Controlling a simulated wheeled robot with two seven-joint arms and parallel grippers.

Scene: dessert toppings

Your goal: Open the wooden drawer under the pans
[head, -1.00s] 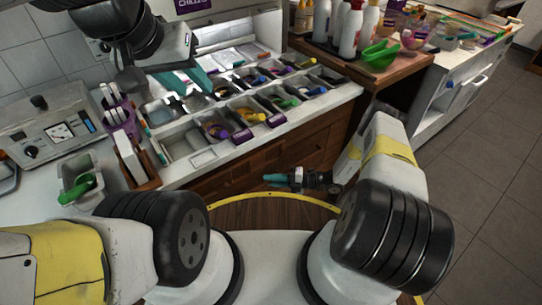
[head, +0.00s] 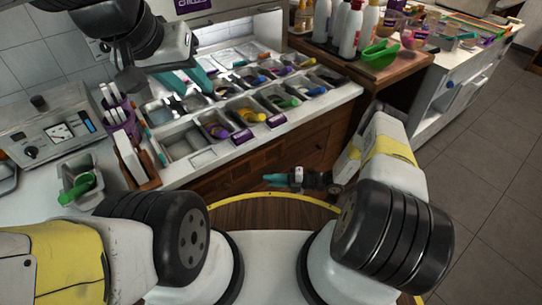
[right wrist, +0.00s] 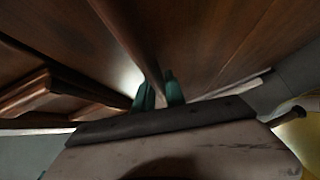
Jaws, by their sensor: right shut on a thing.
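The wooden drawer (head: 309,149) is in the front of the counter, under the pans (head: 241,112), in the head view. It looks closed or nearly so. My right gripper (head: 266,179) reaches the drawer front from the right. In the right wrist view its teal fingertips (right wrist: 159,92) are shut on a thin wooden edge (right wrist: 143,52), which seems to be the drawer's handle. The fingers partly hide the grip. My left gripper (head: 194,82) hangs over the back left pans; its jaw opening is unclear.
A white counter (head: 60,201) holds a control box (head: 50,130), a purple cup (head: 118,118) and a small bin with a green scoop (head: 82,183). Squeeze bottles (head: 349,33) and a green bowl (head: 380,53) stand at the back right. The floor (head: 480,190) at right is clear.

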